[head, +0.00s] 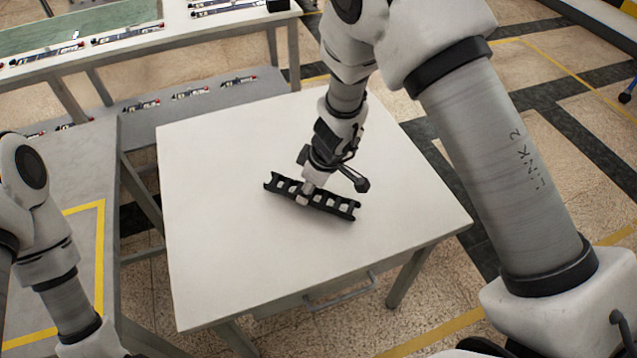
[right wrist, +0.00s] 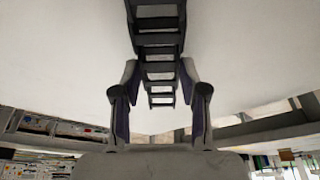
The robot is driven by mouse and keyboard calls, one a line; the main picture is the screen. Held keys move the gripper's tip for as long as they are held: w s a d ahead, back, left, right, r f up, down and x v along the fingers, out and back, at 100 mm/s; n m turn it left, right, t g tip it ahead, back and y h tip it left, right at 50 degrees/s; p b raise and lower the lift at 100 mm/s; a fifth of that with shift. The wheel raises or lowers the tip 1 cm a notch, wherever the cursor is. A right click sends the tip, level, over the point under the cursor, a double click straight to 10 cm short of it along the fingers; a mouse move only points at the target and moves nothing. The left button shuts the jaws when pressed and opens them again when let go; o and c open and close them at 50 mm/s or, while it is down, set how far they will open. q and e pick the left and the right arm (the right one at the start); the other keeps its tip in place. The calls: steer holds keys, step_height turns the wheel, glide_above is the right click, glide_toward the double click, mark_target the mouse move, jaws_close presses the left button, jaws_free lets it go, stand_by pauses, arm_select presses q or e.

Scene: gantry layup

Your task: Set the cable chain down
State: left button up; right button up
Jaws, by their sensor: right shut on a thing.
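The cable chain (head: 335,204) is a black ladder-like strip at the middle of the white table (head: 230,255). My right gripper (head: 307,190) comes down from above and is shut on the chain near its middle. In the right wrist view the chain (right wrist: 158,52) runs between the two fingers of the gripper (right wrist: 160,85). The chain is at or very near the table top; I cannot tell whether it touches. My left arm shows at the left edge of the head view, but its gripper is out of the picture.
A grey table with a yellow outline (head: 105,270) stands to the left. A bench (head: 180,28) at the back left carries several small parts, with more on its lower shelf (head: 215,97). The white table is clear around the chain.

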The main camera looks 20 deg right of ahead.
steer(key=shift+s+a+f+b, duration=0.1)
steer(key=shift+f+b, duration=0.05)
steer(key=shift+f, duration=0.35)
steer(key=shift+a+f+b, duration=0.1)
steer(key=shift+f+b, duration=0.05)
steer(key=shift+f, duration=0.35)
steer(key=shift+w, duration=0.3)
steer(key=shift+s, duration=0.1)
steer(key=shift+s+d+f, duration=0.1)
steer(key=shift+s, duration=0.05)
steer(key=o, duration=1.2)
arm_select(q)
steer(key=shift+w+a+f, duration=0.1)
steer(key=shift+w+f, duration=0.1)
steer(key=shift+f, duration=0.35)
steer(key=shift+w+f, duration=0.2)
steer(key=shift+f, duration=0.35)
steer(key=shift+r, duration=0.1)
